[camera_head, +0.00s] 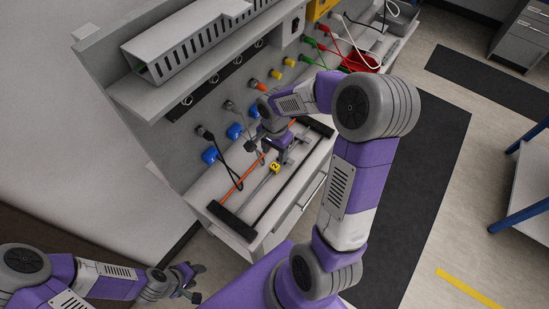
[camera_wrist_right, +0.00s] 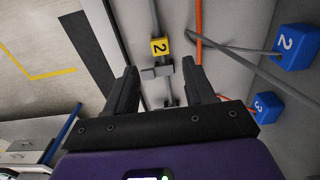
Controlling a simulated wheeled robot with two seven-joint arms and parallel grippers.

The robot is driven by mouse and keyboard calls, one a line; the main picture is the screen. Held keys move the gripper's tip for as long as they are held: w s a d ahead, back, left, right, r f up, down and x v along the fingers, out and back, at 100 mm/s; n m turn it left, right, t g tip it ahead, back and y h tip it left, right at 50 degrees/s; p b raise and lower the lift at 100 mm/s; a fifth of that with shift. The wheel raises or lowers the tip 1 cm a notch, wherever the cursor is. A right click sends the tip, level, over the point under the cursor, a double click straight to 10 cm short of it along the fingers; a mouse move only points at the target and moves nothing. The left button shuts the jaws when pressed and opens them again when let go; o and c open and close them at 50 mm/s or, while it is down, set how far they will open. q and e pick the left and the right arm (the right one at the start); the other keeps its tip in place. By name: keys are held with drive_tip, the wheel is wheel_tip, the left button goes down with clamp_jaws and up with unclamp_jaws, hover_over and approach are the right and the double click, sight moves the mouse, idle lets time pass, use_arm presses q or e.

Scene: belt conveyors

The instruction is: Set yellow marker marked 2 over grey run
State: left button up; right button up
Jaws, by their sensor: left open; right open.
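The yellow marker with a black 2 (camera_wrist_right: 160,46) is at the grey run (camera_wrist_right: 154,14) in the right wrist view, and the run shows above and below it. In the head view the marker (camera_head: 275,168) also appears on the grey run (camera_head: 261,185), beside the orange run (camera_head: 238,186). I cannot tell whether it is fully seated. My right gripper (camera_wrist_right: 160,80) is open, its fingers apart on either side of a grey fitting just below the marker, not visibly touching it. My left gripper (camera_head: 190,281) is open and empty at the lower left, away from the bench.
Black end bars (camera_head: 231,220) bound the runs on the bench. Blue blocks marked 2 (camera_wrist_right: 296,46) and 3 (camera_wrist_right: 266,107) stand close to the right finger, with grey cables. A slotted grey duct (camera_head: 190,42) overhangs the panel with its coloured plugs.

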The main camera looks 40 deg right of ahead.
wheel_tip(320, 180, up, 4)
drive_tip(key=shift+f, duration=0.1)
idle(0.6)
